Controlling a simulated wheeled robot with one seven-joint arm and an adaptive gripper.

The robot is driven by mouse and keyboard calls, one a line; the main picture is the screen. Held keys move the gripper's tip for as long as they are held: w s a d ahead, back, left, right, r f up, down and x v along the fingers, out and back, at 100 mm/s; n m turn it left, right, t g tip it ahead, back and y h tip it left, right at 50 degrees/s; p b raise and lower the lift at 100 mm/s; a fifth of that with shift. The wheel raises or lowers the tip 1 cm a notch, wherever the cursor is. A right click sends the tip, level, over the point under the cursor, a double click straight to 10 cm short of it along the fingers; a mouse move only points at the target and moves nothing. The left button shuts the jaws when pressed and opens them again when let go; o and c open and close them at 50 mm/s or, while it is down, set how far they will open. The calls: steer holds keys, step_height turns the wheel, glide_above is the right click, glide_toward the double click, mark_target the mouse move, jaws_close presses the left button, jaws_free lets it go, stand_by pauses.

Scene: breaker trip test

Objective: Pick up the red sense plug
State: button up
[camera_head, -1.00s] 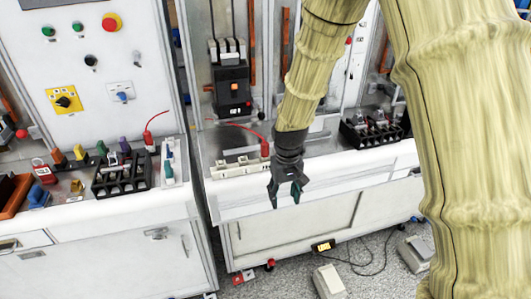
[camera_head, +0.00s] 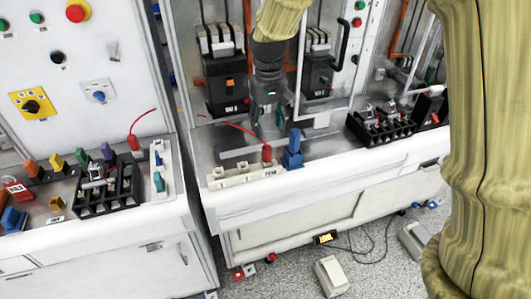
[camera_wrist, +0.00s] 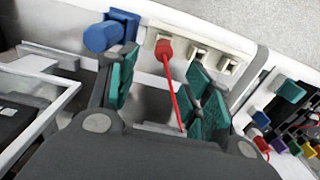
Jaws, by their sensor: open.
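A red plug (camera_head: 267,153) with a thin red lead stands in a white socket strip (camera_head: 232,177) on the right cabinet's counter. In the wrist view the plug (camera_wrist: 164,50) sits in one end socket of the strip (camera_wrist: 225,65), beyond the space between my fingertips. My gripper (camera_head: 268,132) is over the counter, just behind the plug. In the wrist view my gripper (camera_wrist: 160,95) is open, its green-padded fingers apart with the red lead running between them and nothing held. A second red plug (camera_head: 133,142) with a lead stands on the left counter.
A blue handled piece (camera_head: 293,150) stands close to the right of the red plug, near one finger. A black breaker (camera_head: 226,85) rises behind. A black terminal block (camera_head: 385,125) is further right. A gap separates the two counters.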

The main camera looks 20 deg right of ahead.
mark_target(267, 147)
steer(key=shift+a+f, duration=0.1)
steer(key=shift+f, duration=0.35)
steer(key=f, duration=0.2)
steer(key=f+p, duration=0.1)
steer(key=f, duration=0.1)
steer(key=shift+d+f, duration=0.1)
steer(key=shift+d, duration=0.2)
steer(key=shift+s+a+f+p, duration=0.2)
steer(key=shift+s+f+p, duration=0.05)
steer(key=shift+f+p, duration=0.25)
steer(key=f, duration=0.1)
steer(key=f+p, duration=0.1)
steer(key=shift+a+f, duration=0.2)
steer(key=shift+f, duration=0.2)
steer(key=shift+f+p, duration=0.35)
steer(key=shift+f, duration=0.4)
steer(key=shift+c, duration=0.2)
steer(key=c, duration=1.1)
